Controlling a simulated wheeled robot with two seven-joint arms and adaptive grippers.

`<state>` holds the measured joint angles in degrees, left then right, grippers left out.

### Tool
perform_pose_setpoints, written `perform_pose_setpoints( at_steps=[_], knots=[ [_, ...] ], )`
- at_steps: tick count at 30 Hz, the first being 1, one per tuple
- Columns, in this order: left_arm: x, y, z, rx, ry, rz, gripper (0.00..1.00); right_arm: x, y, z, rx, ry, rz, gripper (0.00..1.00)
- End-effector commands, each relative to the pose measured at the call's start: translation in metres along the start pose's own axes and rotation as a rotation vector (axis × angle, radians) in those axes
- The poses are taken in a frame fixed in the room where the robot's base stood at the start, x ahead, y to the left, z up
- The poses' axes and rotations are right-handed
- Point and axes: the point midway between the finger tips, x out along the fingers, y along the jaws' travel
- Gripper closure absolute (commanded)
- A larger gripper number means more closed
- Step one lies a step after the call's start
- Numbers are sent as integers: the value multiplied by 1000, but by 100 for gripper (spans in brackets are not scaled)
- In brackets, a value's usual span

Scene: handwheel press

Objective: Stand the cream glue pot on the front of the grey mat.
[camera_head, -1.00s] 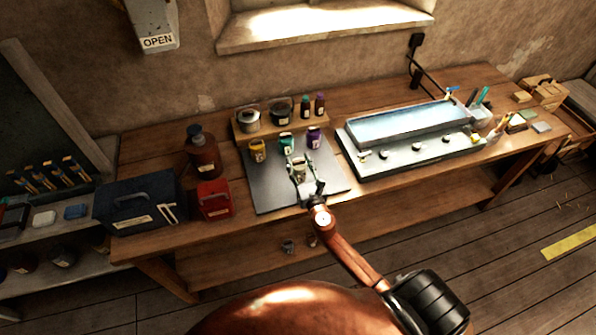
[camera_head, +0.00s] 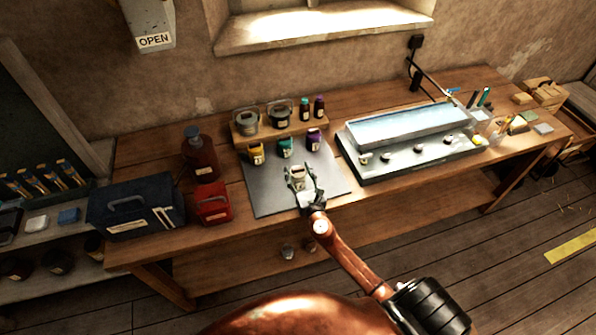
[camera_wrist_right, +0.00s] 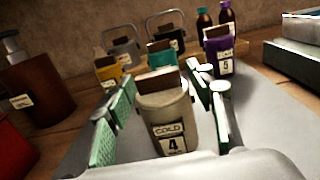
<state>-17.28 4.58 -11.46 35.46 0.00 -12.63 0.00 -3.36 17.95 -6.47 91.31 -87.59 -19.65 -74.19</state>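The pot's base is partly hidden in the head view. My left gripper is not in view.
Yellow (camera_head: 255,155), teal (camera_head: 285,147) and purple (camera_head: 313,140) pots stand behind on the mat. A wooden riser (camera_head: 270,131) holds tins and bottles. A red box (camera_head: 212,204) is left of the mat; a water tray (camera_head: 410,150) is to the right.

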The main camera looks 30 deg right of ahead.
Motion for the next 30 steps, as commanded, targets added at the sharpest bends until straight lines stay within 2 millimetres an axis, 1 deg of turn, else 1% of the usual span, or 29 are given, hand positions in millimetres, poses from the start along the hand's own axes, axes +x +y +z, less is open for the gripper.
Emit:
perform_pose_setpoints(
  at_steps=[1, 3, 11, 14, 17, 20, 27, 30],
  knots=[
    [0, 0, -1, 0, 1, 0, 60, 0, 0, 0, 0, 0, 0, 46],
    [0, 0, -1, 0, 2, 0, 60, 0, 0, 0, 0, 0, 0, 41],
    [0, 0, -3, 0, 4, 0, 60, 0, 0, 0, 0, 0, 0, 40],
    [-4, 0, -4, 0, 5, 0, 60, 0, 0, 4, 0, 0, 0, 40],
    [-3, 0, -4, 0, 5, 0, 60, -13, 0, 1, 0, 3, 0, 40],
    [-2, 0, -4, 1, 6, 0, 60, -32, 0, 2, 1, 2, -1, 40],
    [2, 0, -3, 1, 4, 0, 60, -83, 0, 1, 1, 2, 0, 40],
    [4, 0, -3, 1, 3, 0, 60, -100, -1, 1, -1, 2, -1, 40]
  ],
)
